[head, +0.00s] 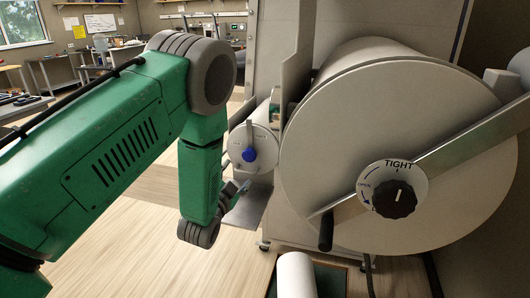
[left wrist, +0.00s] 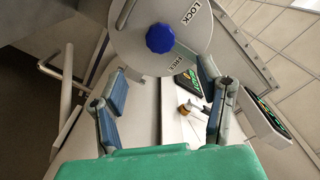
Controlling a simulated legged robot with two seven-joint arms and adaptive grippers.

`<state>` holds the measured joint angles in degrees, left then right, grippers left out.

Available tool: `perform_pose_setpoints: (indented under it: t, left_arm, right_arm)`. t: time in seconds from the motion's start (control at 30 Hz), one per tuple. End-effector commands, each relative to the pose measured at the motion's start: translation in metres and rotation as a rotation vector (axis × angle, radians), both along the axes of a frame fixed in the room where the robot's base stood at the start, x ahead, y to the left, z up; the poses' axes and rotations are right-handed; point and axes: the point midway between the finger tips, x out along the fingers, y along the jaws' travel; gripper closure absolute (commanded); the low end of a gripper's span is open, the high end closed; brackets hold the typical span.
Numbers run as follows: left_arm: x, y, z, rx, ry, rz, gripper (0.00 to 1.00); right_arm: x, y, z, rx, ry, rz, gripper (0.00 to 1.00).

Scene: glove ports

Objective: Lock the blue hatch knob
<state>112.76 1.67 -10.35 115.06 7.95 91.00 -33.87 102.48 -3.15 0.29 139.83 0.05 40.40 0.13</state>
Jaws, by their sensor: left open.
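The blue hatch knob (head: 249,155) sits at the centre of a small round grey hatch (head: 262,140), left of the large drum. In the left wrist view the blue knob (left wrist: 160,39) is on the hatch disc (left wrist: 135,55), which carries the words LOCK (left wrist: 190,17) and FREE (left wrist: 181,62). Which word the knob points to I cannot tell. My left gripper (left wrist: 162,72) is open and empty, its two blue-padded fingers apart and short of the knob. In the head view my green left arm hides most of that gripper (head: 242,188). My right gripper is not in view.
A large round door (head: 340,150) with a black TIGHT knob (head: 395,198) and a long bar handle (head: 450,140) fills the right. A white roll (head: 296,275) stands low in front. Workbenches (head: 65,65) are far back left. Wooden floor is open below my arm.

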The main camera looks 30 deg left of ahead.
Motion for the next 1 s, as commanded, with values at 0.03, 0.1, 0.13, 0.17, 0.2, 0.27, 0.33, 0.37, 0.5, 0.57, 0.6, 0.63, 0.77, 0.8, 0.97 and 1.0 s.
perform_pose_setpoints:
  t: [0.03, 0.1, 0.13, 0.17, 0.2, 0.27, 0.33, 0.37, 0.5, 0.57, 0.6, 0.63, 0.77, 0.8, 0.97, 1.0]
  left_arm:
    - [0.01, 0.002, 0.003, 0.001, -0.004, 0.0, 0.39]
    - [0.025, 0.003, 0.003, 0.002, -0.003, -0.001, 0.39]
    - [0.031, 0.004, 0.003, 0.002, -0.004, -0.001, 0.39]
    - [0.038, 0.005, 0.004, 0.003, -0.004, -0.001, 0.39]
    - [0.047, 0.006, 0.003, 0.003, -0.002, -0.001, 0.39]
    - [0.059, 0.008, 0.004, 0.004, -0.002, -0.001, 0.39]
    - [0.073, 0.011, 0.004, 0.005, -0.002, -0.001, 0.39]
    - [0.079, 0.012, 0.003, 0.005, -0.002, -0.001, 0.39]
    - [0.099, 0.016, 0.003, 0.003, -0.001, -0.001, 0.39]
    - [0.105, 0.018, 0.003, 0.003, -0.001, -0.001, 0.39]
    - [0.108, 0.019, 0.003, 0.003, -0.001, -0.001, 0.39]
    - [0.11, 0.02, 0.002, 0.003, 0.001, -0.001, 0.39]
    - [0.115, 0.022, 0.002, 0.003, 0.001, -0.001, 0.39]
    - [0.115, 0.022, 0.002, 0.003, 0.001, -0.001, 0.39]
    - [0.115, 0.022, 0.002, 0.003, 0.002, -0.001, 0.39]
    - [0.115, 0.022, 0.002, 0.003, 0.002, -0.001, 0.39]
  right_arm:
    - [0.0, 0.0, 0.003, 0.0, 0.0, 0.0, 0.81]
    - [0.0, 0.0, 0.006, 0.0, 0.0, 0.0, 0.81]
    - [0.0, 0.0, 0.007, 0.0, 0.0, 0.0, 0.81]
    - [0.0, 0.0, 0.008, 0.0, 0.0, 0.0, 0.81]
    - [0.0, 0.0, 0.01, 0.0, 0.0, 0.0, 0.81]
    - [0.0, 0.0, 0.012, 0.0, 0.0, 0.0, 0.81]
    - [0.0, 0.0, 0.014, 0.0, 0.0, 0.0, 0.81]
    - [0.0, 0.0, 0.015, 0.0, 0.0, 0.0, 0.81]
    - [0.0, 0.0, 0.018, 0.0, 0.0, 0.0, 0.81]
    - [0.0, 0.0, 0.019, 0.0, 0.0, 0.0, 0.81]
    - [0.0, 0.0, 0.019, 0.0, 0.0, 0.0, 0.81]
    - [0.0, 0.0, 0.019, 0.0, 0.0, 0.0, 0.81]
    - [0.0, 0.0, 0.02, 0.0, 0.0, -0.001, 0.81]
    - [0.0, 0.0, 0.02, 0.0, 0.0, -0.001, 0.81]
    - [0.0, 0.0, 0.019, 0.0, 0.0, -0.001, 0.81]
    - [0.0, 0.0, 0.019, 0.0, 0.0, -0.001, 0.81]
